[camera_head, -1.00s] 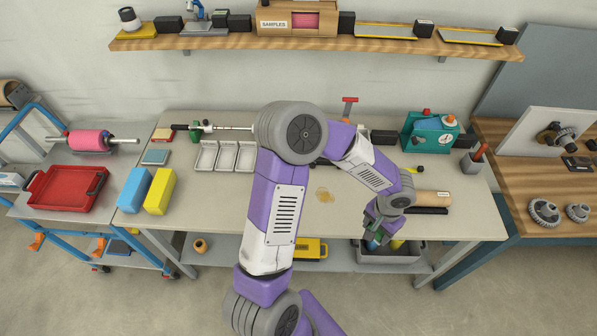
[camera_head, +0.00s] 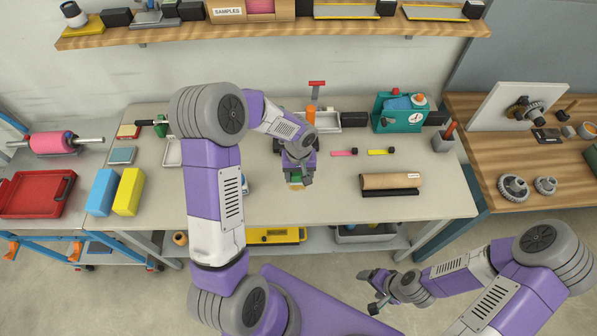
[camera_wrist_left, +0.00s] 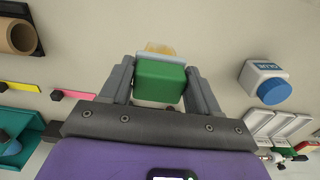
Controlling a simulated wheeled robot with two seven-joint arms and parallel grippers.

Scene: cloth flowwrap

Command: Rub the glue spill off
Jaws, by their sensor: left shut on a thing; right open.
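My left gripper (camera_head: 297,178) is shut on a green block (camera_wrist_left: 160,82), which also shows small in the head view (camera_head: 296,174). The block has a pale layer on its far face in the left wrist view. The amber glue spill (camera_wrist_left: 159,47) shows just past the block, partly hidden by it. In the head view only a small tan edge shows below the block. The block is at the spill; I cannot tell whether it touches the table. My right gripper (camera_head: 373,291) is open and empty, in front of the table.
A white glue bottle with a blue cap (camera_wrist_left: 268,82) stands close by. A cardboard tube (camera_head: 391,181), a pink marker (camera_head: 343,153) and a yellow one (camera_head: 380,152) lie to the right. Blue (camera_head: 102,191) and yellow (camera_head: 128,191) blocks stand at the left. The front table middle is clear.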

